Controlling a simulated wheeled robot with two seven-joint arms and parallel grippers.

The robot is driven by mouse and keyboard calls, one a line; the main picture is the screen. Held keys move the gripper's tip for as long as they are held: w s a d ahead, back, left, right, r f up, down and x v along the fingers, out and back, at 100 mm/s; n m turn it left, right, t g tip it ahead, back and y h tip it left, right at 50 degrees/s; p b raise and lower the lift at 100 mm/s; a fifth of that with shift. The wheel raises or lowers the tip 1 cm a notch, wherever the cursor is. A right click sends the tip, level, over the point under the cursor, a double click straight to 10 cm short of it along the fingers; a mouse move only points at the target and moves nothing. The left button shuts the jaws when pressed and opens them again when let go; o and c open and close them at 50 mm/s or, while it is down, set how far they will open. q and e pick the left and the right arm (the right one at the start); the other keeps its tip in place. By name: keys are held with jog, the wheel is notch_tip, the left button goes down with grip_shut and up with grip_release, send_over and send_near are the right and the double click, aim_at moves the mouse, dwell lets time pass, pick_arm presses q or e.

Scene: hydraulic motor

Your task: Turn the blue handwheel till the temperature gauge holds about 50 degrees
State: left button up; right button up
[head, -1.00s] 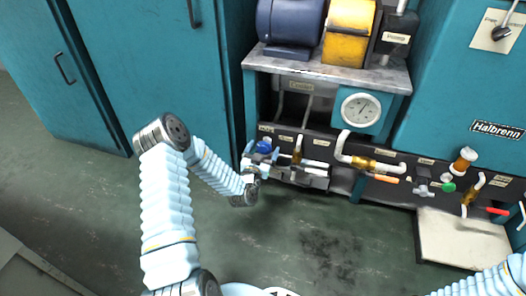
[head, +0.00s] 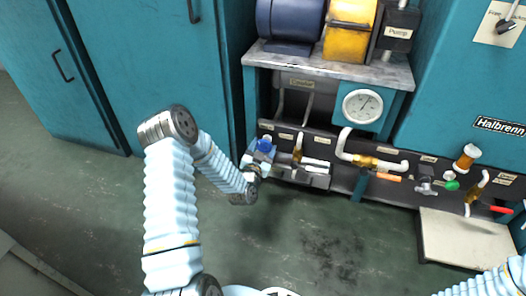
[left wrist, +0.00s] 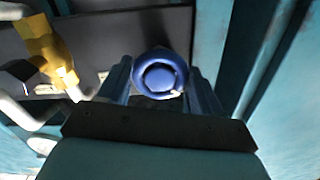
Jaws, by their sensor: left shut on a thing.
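The blue handwheel (head: 265,144) is at the left end of the low pipe panel, and it fills the middle of the left wrist view (left wrist: 160,72). My left gripper (head: 262,154) reaches it from the front. In the left wrist view its two fingers (left wrist: 160,84) stand on either side of the wheel, shut on it. The temperature gauge (head: 362,106) is a round white dial in a teal housing, right of the wheel. Its thin needle shows, but the scale is too small to read. My right gripper is out of view; only part of that arm shows at lower right.
Brass valves with white pipes and an orange lever (head: 388,177) lie along the panel (head: 340,180) to the right, with a green knob (head: 451,186) further on. A pump unit (head: 350,30) stands on the bench above. The floor (head: 310,235) in front is clear.

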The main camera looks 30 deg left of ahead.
pick_arm(q)
jog(key=o, duration=1.1)
jog(key=shift+c, duration=0.2)
jog(key=shift+s, duration=0.15)
jog(key=p+v, duration=0.1)
jog(key=v, duration=1.2)
jog(key=shift+s, duration=0.3)
jog(key=shift+f, duration=0.1)
jog(key=d+f+g+h, duration=0.4)
jog(key=d+f, duration=0.2)
jog(key=d, duration=0.1)
jog(key=s+d+f+n+g+h, duration=0.1)
jog(key=s+d+f+g+h, duration=0.1)
jog(key=s+d+f+g, duration=0.4)
jog(key=s+d+f+n+g+h, duration=0.1)
jog(key=s+d+f+g+h, duration=0.1)
jog(key=s+d+f+g, duration=0.4)
jog(key=s+d+r+p, duration=0.2)
jog(key=r+p, duration=0.5)
jog(key=r, duration=0.1)
jog(key=s+d+r+p, duration=0.2)
jog(key=r+p, duration=0.6)
jog(key=r, duration=0.1)
jog(key=shift+r+g+h, duration=0.15)
jog(key=shift+g+h, duration=0.15)
